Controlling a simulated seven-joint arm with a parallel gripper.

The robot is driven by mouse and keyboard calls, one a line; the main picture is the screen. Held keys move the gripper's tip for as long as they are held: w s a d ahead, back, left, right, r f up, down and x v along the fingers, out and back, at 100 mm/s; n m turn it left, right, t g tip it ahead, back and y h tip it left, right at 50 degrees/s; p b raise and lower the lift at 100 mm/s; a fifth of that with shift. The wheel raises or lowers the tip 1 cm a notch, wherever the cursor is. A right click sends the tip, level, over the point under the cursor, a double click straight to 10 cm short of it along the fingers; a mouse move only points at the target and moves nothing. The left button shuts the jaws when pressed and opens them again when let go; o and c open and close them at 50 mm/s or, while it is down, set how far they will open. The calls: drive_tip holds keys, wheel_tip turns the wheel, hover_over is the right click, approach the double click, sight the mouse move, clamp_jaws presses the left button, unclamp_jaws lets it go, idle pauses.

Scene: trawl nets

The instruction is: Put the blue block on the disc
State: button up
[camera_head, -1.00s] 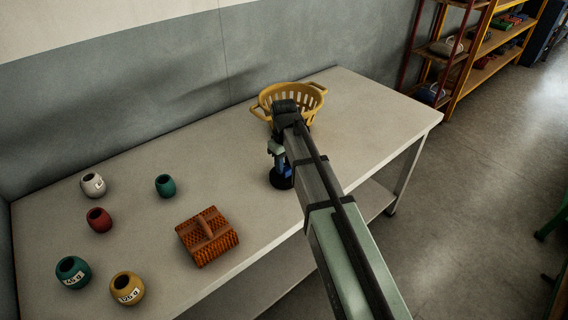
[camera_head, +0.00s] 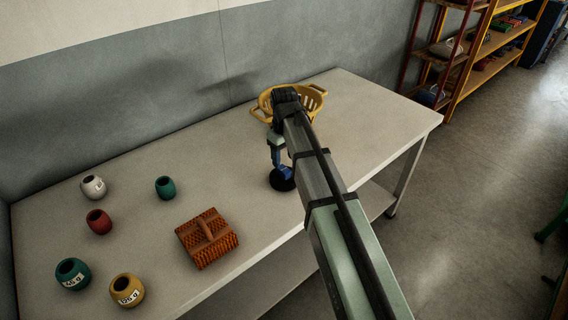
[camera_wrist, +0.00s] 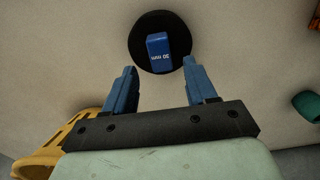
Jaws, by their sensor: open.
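The blue block (camera_wrist: 158,48), marked 30 mm, stands on the round black disc (camera_wrist: 144,28) in the wrist view. It lies within the disc's outline, near the middle. In the head view the disc (camera_head: 280,184) is on the table near its front edge, with the block (camera_head: 287,171) on it. My gripper (camera_wrist: 160,66) is open, its two blue fingers apart with nothing between them. In the head view my gripper (camera_head: 277,163) is above and slightly left of the block, clear of it. My arm hides part of the table to the right.
A yellow basket (camera_head: 313,104) stands behind on the table (camera_head: 150,230). An orange brush-like object (camera_head: 207,238) lies left of the disc. Several small pots, including a green one (camera_head: 165,187) and a yellow one (camera_head: 127,290), are further left. The wall runs along the back.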

sight(284, 169)
wheel_tip(284, 169, up, 8)
idle(0.4)
drive_tip(key=shift+f, duration=0.1)
